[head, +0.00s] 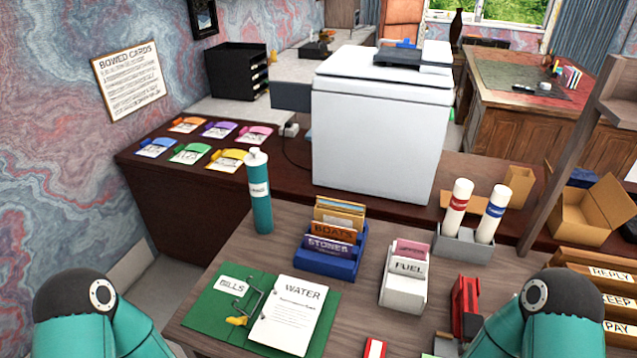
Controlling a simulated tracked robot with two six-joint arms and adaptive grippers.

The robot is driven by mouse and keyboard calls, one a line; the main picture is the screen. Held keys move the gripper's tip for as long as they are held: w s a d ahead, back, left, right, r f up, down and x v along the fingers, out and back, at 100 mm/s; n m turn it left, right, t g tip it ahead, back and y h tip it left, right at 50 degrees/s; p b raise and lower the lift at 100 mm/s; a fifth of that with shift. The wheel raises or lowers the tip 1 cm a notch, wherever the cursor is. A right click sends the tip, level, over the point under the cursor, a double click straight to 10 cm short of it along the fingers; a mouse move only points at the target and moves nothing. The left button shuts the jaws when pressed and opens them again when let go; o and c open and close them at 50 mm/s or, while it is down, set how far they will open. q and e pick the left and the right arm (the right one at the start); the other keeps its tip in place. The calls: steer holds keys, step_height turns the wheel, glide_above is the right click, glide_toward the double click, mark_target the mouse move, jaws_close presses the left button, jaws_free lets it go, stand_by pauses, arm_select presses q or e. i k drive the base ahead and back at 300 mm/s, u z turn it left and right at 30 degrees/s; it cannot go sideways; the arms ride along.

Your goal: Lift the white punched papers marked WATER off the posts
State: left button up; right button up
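The white papers marked WATER (287,316) lie on the right half of an open green folder (207,308) at the front left of the desk. A metal post arch (254,298) stands at the papers' left edge. Whether the posts pass through the punched holes is too small to tell. A label reading BILLS (231,285) is on the folder's left half, with a small yellow piece (238,321) below it. Only teal links of my two arms show at the bottom corners. Neither gripper is in view.
A blue file holder (329,263), a white FUEL card box (403,290) and a red device (466,307) stand right of the folder. A teal bottle (260,200) stands behind it. REPLY, KEEP and PAY trays (606,300) are at the far right. Bare desk lies behind the folder.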

mark_target(292, 315)
steer(key=z, duration=1.1)
steer(key=k, duration=0.7)
steer(key=u, duration=0.05)
